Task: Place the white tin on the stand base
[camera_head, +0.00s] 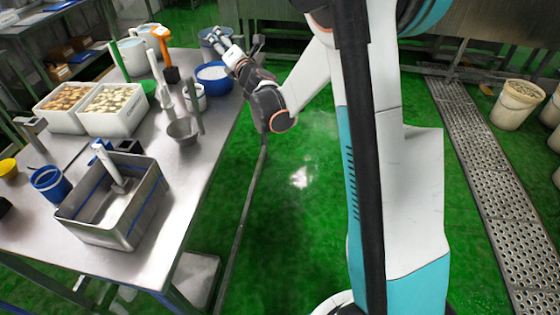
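My gripper (218,40) is over the far right corner of the metal table, small in the head view, beside a blue-grey bucket (205,44). Its finger opening is too small to make out. A small white round container (194,97), which may be the white tin, stands on the table nearer than a blue bowl (214,78). My gripper is apart from it, farther back. I cannot tell for sure which thing is the stand base; an upright grey rod (194,108) stands by a small metal bowl (183,131).
The table (115,262) also bears two white tubs of food (108,109), a steel basin (130,225) with a white-handled tool, a blue cup (50,184) and an orange-handled tool (165,50). Green floor (270,220) is open right of the table.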

